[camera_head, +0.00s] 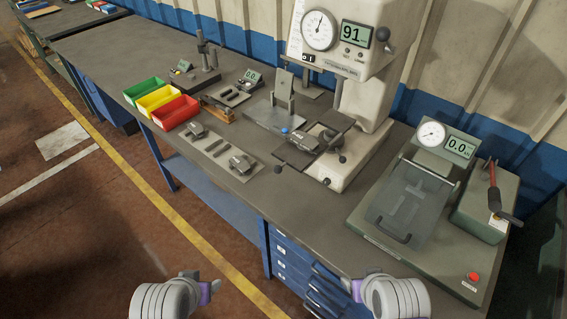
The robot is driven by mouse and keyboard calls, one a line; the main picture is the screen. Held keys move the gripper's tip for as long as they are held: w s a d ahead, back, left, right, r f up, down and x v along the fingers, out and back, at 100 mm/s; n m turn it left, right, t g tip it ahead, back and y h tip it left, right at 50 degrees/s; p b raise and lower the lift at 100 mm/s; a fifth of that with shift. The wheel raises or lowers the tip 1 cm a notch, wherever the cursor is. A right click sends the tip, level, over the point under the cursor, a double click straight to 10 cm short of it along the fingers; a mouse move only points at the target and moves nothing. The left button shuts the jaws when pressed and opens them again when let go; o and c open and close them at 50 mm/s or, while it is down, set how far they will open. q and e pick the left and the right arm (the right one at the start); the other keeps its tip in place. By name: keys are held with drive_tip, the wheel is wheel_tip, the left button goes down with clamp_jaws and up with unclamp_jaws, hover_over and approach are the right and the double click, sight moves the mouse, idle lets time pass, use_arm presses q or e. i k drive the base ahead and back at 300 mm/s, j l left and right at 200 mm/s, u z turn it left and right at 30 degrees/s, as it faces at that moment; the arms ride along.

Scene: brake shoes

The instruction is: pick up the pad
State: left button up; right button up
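No single object is plainly marked as the pad. Small dark, pad-like blocks lie on a grey plate (222,151) on the workbench: a left block (197,130) and a right block (241,164), with thin strips between them. Another dark part (305,142) sits on the press's fixture. My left gripper (208,291) is low in the view, over the floor in front of the bench and far from these parts. My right gripper (340,290) is low by the bench's front edge, also away from them. Neither visibly touches a part; the finger gaps are unclear.
Green (144,91), yellow (159,99) and red (175,112) bins stand left on the bench. A press (360,80) with a dial and a "91" display stands behind. A gauge station (440,140) with a clear cover is at right. Blue drawers (290,262) are below.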

sight(306, 141)
drive_tip(key=j+z, duration=0.3)
drive_tip(key=j, duration=0.35)
drive_tip(key=j+z, duration=0.3)
drive_tip(key=j, duration=0.35)
drive_tip(key=k+j+z, duration=0.1)
drive_tip(key=j+z, duration=0.2)
drive_tip(key=j, duration=0.35)
